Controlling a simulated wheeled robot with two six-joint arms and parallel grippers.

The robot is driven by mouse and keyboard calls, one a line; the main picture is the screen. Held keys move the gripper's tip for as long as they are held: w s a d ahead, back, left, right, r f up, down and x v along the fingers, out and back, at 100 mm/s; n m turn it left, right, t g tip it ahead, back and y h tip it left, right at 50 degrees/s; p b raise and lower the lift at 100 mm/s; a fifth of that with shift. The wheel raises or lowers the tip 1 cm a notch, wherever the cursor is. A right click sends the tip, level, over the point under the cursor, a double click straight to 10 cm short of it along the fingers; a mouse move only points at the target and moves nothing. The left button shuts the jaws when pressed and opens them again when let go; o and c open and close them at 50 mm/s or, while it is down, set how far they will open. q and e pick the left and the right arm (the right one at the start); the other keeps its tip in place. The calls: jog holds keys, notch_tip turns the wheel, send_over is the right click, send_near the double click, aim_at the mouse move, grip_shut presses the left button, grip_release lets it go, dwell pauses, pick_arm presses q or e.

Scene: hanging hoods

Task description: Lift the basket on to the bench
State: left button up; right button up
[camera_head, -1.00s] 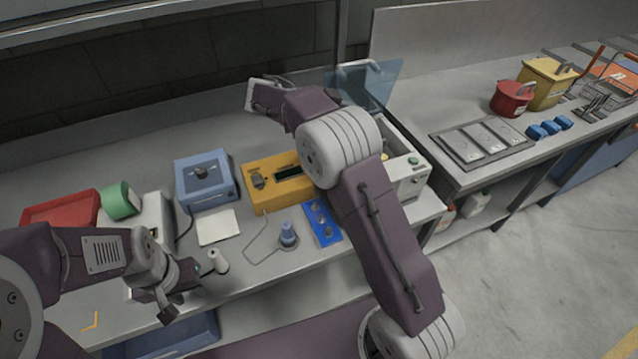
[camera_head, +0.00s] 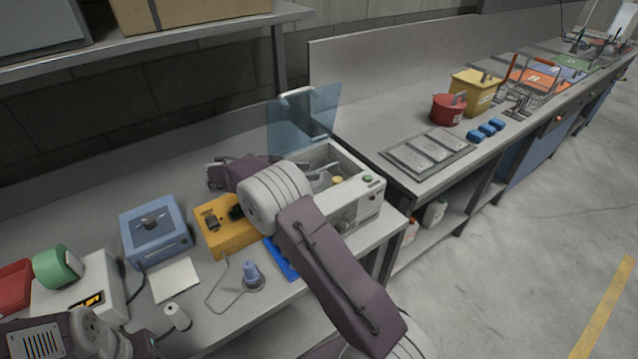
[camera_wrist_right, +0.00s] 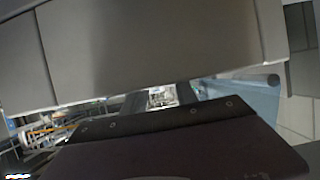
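A white open-topped machine (camera_head: 350,207) stands at the right end of the near bench, its clear blue lid (camera_head: 300,118) raised. Metal and yellow parts show inside, partly behind my right arm; I cannot tell whether they are a basket. Wire frames with red handles (camera_head: 541,72) stand on the far right bench. My right gripper (camera_head: 214,174) is over the back of the near bench, left of the machine, touching nothing I can see. In the right wrist view its dark fingers (camera_wrist_right: 160,97) appear apart with a gap between. My left gripper (camera_head: 143,345) is low at the front left, partly cut off.
A blue box (camera_head: 155,236), a yellow meter (camera_head: 213,228) and a white card (camera_head: 175,281) lie on the near bench (camera_head: 215,318). A red pot (camera_head: 447,110) and yellow bin (camera_head: 472,95) stand on the right bench. The floor (camera_head: 500,270) at right is clear.

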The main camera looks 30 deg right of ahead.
jog(key=shift+x, duration=1.3)
grip_shut()
jog(key=shift+r, duration=0.1)
